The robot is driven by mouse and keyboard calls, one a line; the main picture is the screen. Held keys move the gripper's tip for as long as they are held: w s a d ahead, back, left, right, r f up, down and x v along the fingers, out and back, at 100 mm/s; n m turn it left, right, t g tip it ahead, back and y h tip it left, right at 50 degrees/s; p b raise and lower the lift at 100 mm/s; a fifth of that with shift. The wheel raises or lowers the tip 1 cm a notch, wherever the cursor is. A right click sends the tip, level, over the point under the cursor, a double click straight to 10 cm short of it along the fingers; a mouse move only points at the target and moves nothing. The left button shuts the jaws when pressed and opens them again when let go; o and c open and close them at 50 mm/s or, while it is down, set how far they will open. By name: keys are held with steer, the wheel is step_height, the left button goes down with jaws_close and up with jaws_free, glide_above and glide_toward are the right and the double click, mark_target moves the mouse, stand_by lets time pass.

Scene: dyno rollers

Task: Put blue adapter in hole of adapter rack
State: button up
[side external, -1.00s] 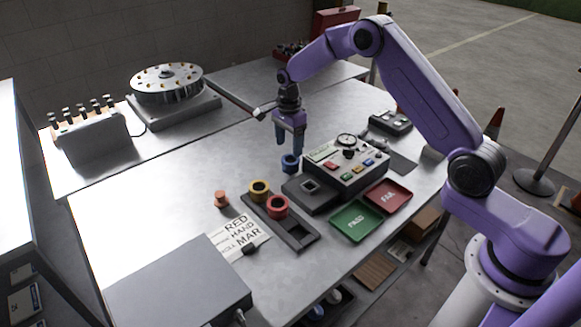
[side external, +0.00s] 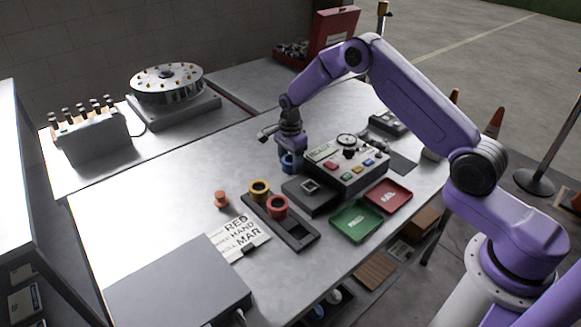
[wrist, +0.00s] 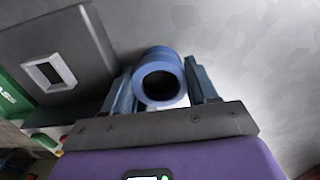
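The blue adapter (side external: 290,166) is a short ring standing on the table behind the grey tester. My gripper (side external: 291,157) is lowered over it, with fingers pointing down. In the wrist view, the blue adapter (wrist: 163,78) lies between the two fingers of my gripper (wrist: 160,90). The fingers look apart, with a small gap showing on the left side, so it does not look clamped. The dark adapter rack (side external: 310,241) lies at the front, holding a yellow adapter (side external: 259,189) and a red adapter (side external: 277,206). Its front-right end shows an empty place.
The tester (side external: 343,165) with its dark block (side external: 310,195) stands close to the right of my gripper. Green (side external: 356,221) and red (side external: 388,196) trays lie in front of it. A copper-coloured piece (side external: 221,198) and a printed sheet (side external: 238,238) lie left of the rack. Table left of my gripper is clear.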

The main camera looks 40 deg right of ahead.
mark_target(291, 162)
steer(key=c, duration=0.4)
step_height(291, 162, up, 10)
steer(key=f, duration=0.1)
steer(key=s+d+r+n, duration=0.1)
steer(key=s+r+n, duration=0.2)
steer(key=s+n, duration=0.6)
steer(key=s+r+n, duration=0.3)
steer(key=s+n, duration=0.6)
steer(key=s+f, duration=0.4)
steer(key=f, duration=0.1)
steer(key=w+a+f, duration=0.2)
steer(key=a, duration=1.3)
steer(key=shift+a+f, duration=0.15)
steer(key=shift+f, duration=1.45)
steer(key=shift+a+f, duration=0.1)
steer(key=shift+f, duration=1.5)
steer(key=shift+f, duration=0.55)
